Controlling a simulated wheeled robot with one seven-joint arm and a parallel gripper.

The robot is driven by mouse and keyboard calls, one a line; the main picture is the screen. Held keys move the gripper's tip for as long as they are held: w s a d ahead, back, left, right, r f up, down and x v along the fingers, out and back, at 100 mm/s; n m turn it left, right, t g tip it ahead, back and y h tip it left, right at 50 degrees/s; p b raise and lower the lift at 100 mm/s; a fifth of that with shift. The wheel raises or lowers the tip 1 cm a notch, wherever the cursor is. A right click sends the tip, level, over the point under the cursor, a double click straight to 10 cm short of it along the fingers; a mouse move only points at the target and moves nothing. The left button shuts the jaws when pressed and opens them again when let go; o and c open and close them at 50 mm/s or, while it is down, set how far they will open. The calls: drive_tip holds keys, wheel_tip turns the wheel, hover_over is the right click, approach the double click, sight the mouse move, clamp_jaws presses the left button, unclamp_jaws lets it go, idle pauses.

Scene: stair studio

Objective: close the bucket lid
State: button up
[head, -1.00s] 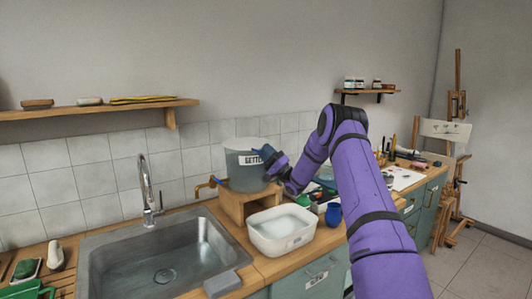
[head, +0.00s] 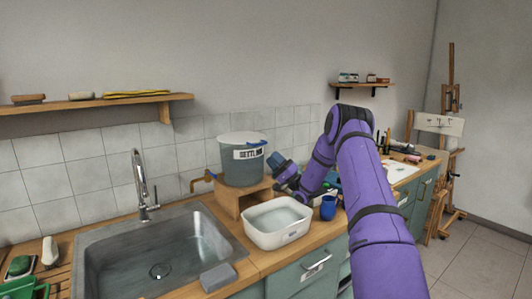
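The grey-blue bucket (head: 240,166) stands upright on a small wooden stand beside the sink, with a white label on its front. Its pale top (head: 242,138) looks flat from here, but I cannot tell whether that is the lid lying fully shut. A blue piece shows at the right of the rim. My gripper (head: 278,162) is just right of the bucket, at about the height of its lower half, and looks apart from it. Its fingers are too small and dark to tell whether they are open.
The wooden stand (head: 227,201) has a brass tap at its left. A white tub (head: 272,238) of liquid sits in front of it, with a blue cup (head: 328,208) to the right. The sink (head: 160,250) and faucet (head: 143,185) are at left. A shelf (head: 90,104) hangs above.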

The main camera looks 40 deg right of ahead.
drive_tip(key=shift+v, duration=1.45)
drive_tip(key=s+a+r+n+g+y, duration=0.1)
drive_tip(key=a+r+n+g+y, duration=0.2)
drive_tip(key=a+r+g, duration=0.45)
drive_tip(key=s+a+r+n+g+y, duration=0.25)
drive_tip(key=a+r+g, duration=0.2)
drive_tip(key=a, duration=0.55)
drive_tip(key=s+a+r+n+g+h, duration=0.2)
drive_tip(key=s+a+r+g+h, duration=0.2)
drive_tip(key=s+a+g, duration=0.55)
drive_tip(key=s+a+r+h, duration=0.2)
drive_tip(key=s+a+h, duration=0.65)
drive_tip(key=s, duration=0.65)
drive_tip(key=s+d+t+h, duration=0.1)
drive_tip(key=s+t+h, duration=0.1)
drive_tip(key=s, duration=0.6)
drive_tip(key=s+d+f+t+h, duration=0.1)
drive_tip(key=s+h, duration=0.3)
drive_tip(key=s, duration=0.5)
drive_tip(key=shift+s+d+f+t, duration=0.15)
drive_tip(key=shift+s+d+t, duration=0.15)
drive_tip(key=shift+d+t, duration=0.4)
